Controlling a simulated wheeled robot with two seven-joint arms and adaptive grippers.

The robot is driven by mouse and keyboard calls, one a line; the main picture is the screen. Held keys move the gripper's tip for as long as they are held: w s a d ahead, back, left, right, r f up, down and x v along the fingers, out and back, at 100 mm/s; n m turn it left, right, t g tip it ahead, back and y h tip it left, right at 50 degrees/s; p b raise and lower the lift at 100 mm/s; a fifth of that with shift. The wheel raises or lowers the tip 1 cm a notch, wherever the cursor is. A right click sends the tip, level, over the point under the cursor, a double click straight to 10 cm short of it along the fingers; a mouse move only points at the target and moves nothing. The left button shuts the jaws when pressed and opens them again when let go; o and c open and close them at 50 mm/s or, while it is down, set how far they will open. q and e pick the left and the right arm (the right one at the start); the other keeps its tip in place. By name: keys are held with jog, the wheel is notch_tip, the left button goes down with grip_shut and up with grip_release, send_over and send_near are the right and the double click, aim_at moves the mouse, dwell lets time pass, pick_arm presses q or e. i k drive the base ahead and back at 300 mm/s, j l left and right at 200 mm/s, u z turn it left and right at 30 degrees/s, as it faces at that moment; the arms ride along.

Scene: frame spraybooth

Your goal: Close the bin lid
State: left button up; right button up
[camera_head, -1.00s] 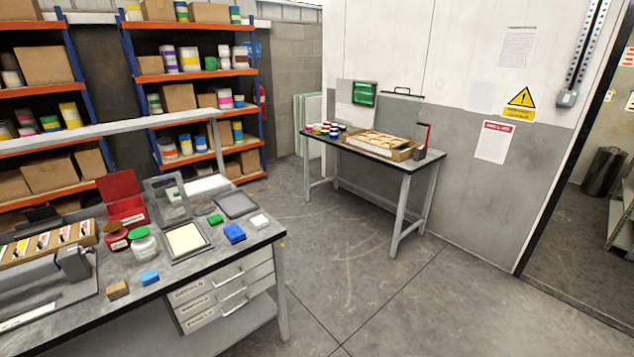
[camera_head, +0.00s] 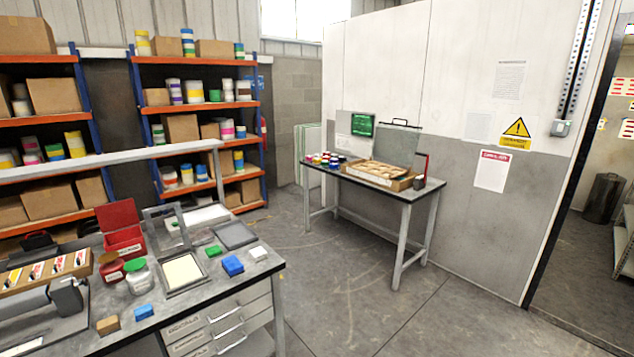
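A small red bin (camera_head: 126,242) with a white label stands on the near workbench at left. Its red lid (camera_head: 117,214) is open and stands up at the back of the bin. A second bin-like thing, a dark cylinder (camera_head: 604,198), stands on the floor at the far right; I cannot make out a lid on it. Neither of my grippers is in view.
The near workbench (camera_head: 262,290) also holds jars (camera_head: 139,276), a hinged frame (camera_head: 180,272), blue and green blocks and a cardboard tray (camera_head: 45,275). A second table (camera_head: 405,195) stands by the wall. Open floor lies between them.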

aim_at(117, 214)
jog(key=i, duration=0.35)
jog(key=i+z, duration=0.35)
jog(key=i, duration=0.5)
jog(key=i+l+z, duration=0.15)
jog(key=i+z, duration=0.6)
jog(key=i+l+u, duration=0.1)
jog(key=i, duration=0.35)
jog(key=i+l+u, duration=0.1)
jog(key=i, duration=0.35)
jog(key=i+u, duration=0.45)
jog(key=i+l+u, duration=0.1)
jog(key=i+u, duration=0.3)
jog(key=i+j+u, duration=0.15)
jog(key=i+u, duration=0.55)
jog(key=u, duration=0.2)
jog(key=i+j+u, duration=0.1)
jog(key=i+u, duration=0.3)
jog(key=i, duration=0.4)
